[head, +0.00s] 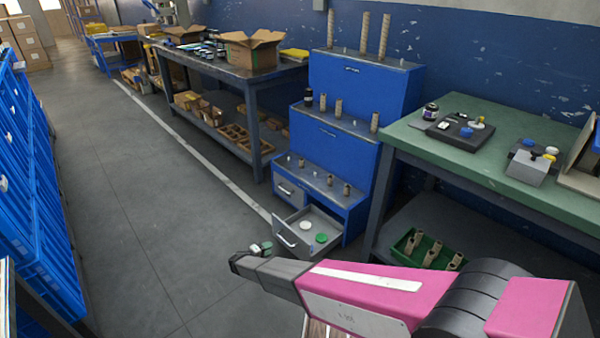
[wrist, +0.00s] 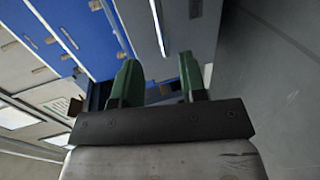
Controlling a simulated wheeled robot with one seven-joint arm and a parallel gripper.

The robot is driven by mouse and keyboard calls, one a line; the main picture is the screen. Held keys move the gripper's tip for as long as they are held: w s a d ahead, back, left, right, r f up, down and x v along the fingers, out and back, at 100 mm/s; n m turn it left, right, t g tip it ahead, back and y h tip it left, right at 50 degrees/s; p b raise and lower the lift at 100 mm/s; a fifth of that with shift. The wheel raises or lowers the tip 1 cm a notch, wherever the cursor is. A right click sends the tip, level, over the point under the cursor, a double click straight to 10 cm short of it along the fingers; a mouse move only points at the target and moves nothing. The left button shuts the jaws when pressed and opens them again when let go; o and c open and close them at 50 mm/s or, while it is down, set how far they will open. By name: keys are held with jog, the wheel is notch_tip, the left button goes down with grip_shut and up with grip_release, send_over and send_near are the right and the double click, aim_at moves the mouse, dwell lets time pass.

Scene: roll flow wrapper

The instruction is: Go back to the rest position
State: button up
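My gripper (wrist: 157,72) shows in the wrist view with two green fingers apart and nothing between them. In the head view my pink and black arm reaches in from the lower right, and small green parts at its far end (head: 261,248) look like the fingertips. The arm's end is in front of and below an open grey drawer (head: 286,240) in the stepped blue cabinet (head: 335,150). The drawer holds a white disc (head: 305,226) and a green disc (head: 321,238). A grey drawer front with a handle (wrist: 157,28) shows beyond the fingers in the wrist view.
A green-topped workbench (head: 470,160) with small devices stands right of the cabinet, a green bin (head: 428,250) on its lower shelf. A dark bench (head: 230,75) with boxes stands behind left. Blue crates (head: 25,190) line the left. The grey floor (head: 140,190) between is clear.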

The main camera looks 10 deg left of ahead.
jog(key=d+r+m+g, duration=0.2)
jog(key=d+r+g, duration=0.1)
jog(key=d+r, duration=0.55)
jog(key=w+d+r+m+g+y, duration=0.15)
jog(key=d+r+g, duration=0.3)
jog(key=d, duration=0.75)
jog(key=d+r+m+g, duration=0.3)
jog(key=d+r, duration=0.4)
jog(key=d, duration=0.4)
jog(key=s+d+r+m+y, duration=0.2)
jog(key=s+d+r+y, duration=0.2)
jog(key=d+r, duration=0.5)
jog(key=s+d+r+m+g+y, duration=0.1)
jog(key=s+d+r+y, duration=0.3)
jog(key=s+d+r, duration=0.5)
jog(key=shift+d+r+m, duration=0.35)
jog(key=shift+d+m, duration=0.1)
jog(key=shift+d, duration=0.05)
jog(key=shift+g, duration=0.35)
